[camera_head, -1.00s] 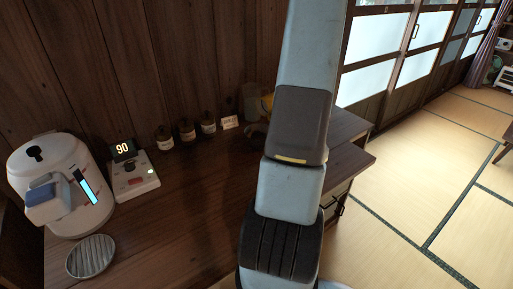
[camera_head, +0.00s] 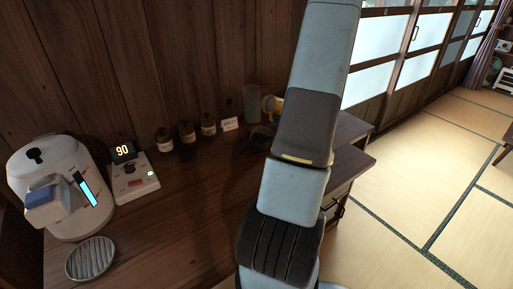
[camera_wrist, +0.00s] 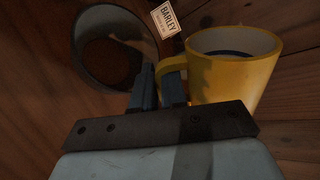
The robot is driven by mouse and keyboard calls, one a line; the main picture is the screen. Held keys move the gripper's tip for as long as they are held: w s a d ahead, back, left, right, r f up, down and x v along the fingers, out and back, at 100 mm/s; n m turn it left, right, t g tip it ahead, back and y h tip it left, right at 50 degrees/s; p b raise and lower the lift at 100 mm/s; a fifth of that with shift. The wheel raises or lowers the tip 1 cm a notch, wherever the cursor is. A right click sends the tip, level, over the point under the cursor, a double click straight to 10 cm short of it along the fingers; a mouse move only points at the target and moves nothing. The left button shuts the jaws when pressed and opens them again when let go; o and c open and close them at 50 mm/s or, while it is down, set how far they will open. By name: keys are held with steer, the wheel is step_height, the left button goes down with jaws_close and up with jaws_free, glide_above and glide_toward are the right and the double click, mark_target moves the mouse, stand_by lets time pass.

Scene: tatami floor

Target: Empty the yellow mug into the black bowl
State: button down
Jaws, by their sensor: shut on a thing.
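The yellow mug (camera_wrist: 228,76) is at the right of the wrist view, roughly upright, with a dark surface inside it. My gripper (camera_wrist: 158,84) is shut on the mug's handle at its left side. In the head view, the mug (camera_head: 269,104) shows partly at the back of the wooden counter, beside my arm. A dark shape (camera_head: 258,136) lies in front of it; I cannot tell whether it is the black bowl or part of my gripper.
A round grey-rimmed vessel (camera_wrist: 84,40) with a dark inside is left of the gripper. A BARLEY card (camera_wrist: 166,18) stands behind. The head view shows a glass cylinder (camera_head: 251,103), several small jars (camera_head: 187,132), a scale (camera_head: 133,177) and a white machine (camera_head: 62,190) on the counter.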

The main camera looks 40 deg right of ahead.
steer(key=shift+a+f+m+y+b, duration=0.25)
steer(key=shift+a+m+y+b, duration=0.25)
steer(key=shift+m+y, duration=0.45)
steer(key=shift+m+t+y, duration=0.3)
steer(key=shift+m+y, duration=0.15)
steer(key=shift+m, duration=0.2)
steer(key=d+m+y+b, duration=0.1)
steer(key=m, duration=0.1)
steer(key=d+m+t+y+b, duration=0.1)
steer(key=shift+w+d+r+m+t+b, duration=0.1)
steer(key=shift+d+m+t+b, duration=0.2)
steer(key=shift+d+m+b, duration=0.1)
steer(key=shift+w+d+r+m+t+y+b, duration=0.15)
steer(key=shift+d+r+m+y+b, duration=0.15)
steer(key=shift+r+m, duration=0.2)
steer(key=shift+s+d+r+m+t+y+b, duration=0.15)
steer(key=shift+d+r+m+y+b, duration=0.2)
steer(key=shift+r, duration=0.2)
steer(key=shift+w+a, duration=0.1)
